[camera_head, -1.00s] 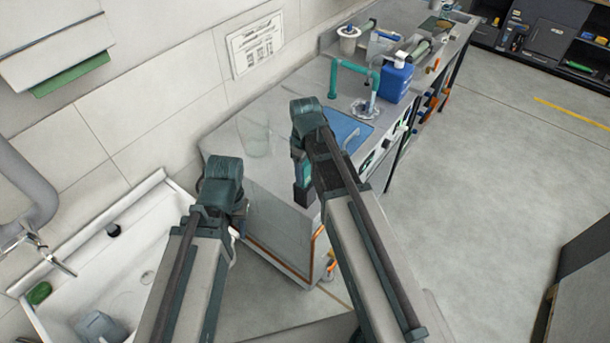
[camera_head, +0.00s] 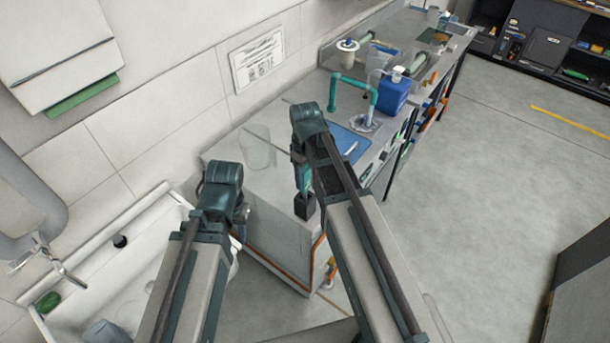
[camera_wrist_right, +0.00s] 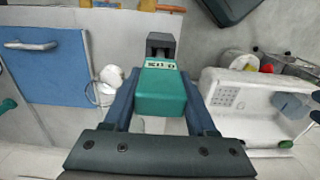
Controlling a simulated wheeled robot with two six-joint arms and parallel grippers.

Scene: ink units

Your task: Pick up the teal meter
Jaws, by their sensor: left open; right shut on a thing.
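The teal meter (camera_head: 305,178) has a dark end piece (camera_head: 304,207) and shows just under my right arm, over the near end of the counter. In the right wrist view the teal meter (camera_wrist_right: 162,92) sits between both fingers, its labelled face and dark end pointing away. My right gripper (camera_wrist_right: 160,100) is shut on it. Whether it touches the counter is hard to tell. My left gripper (camera_head: 240,213) is open, beside the counter's left side; its fingers are mostly hidden by my arm.
The grey counter (camera_head: 232,150) holds a blue mat (camera_head: 350,142), a teal pipe stand (camera_head: 352,84) and a blue bottle (camera_head: 393,92). A white sink (camera_head: 142,262) is at lower left. Open floor lies right.

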